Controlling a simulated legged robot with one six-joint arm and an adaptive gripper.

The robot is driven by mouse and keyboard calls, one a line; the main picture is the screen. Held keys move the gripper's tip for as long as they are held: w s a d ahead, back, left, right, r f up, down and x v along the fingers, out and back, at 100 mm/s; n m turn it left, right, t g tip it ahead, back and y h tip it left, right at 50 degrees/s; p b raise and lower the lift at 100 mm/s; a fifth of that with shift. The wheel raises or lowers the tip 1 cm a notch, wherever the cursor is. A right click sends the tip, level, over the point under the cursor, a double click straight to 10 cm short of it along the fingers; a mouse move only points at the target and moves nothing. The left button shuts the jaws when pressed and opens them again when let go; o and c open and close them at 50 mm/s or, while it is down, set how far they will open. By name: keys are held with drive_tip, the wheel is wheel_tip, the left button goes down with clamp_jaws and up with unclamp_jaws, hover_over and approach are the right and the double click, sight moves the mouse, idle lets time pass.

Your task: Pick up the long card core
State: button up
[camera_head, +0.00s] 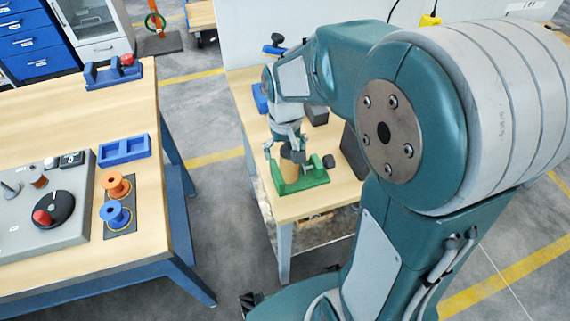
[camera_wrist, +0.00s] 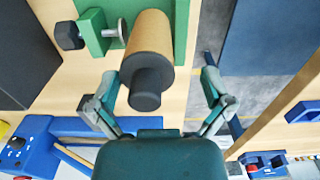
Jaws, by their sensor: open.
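The long card core (camera_wrist: 149,47) is a brown cardboard tube with a dark round end piece facing the wrist camera. It sits at the green stand (camera_wrist: 183,30) with a metal spindle and black knob beside it. In the head view the core (camera_head: 290,168) shows as a tan tube at the green stand (camera_head: 305,183) on the right-hand table. My gripper (camera_wrist: 158,84) is open, with one finger on either side of the core's dark end. It also shows in the head view (camera_head: 285,150), at the top of the core.
The left-hand table holds a grey winding panel (camera_head: 70,235), orange (camera_head: 116,185) and blue (camera_head: 115,213) spools, and a blue tray (camera_head: 124,149). A dark block (camera_head: 353,150) stands right of the core. A floor gap separates the two tables.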

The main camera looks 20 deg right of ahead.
drive_tip(key=shift+d+f, duration=0.2)
drive_tip(key=shift+f, duration=0.35)
drive_tip(key=shift+d+f, duration=0.15)
drive_tip(key=shift+f, duration=0.4)
drive_tip(key=shift+d+f, duration=0.15)
drive_tip(key=shift+d, duration=0.4)
drive_tip(key=shift+a, duration=0.55)
clamp_jaws()
drive_tip(key=shift+d, duration=0.2)
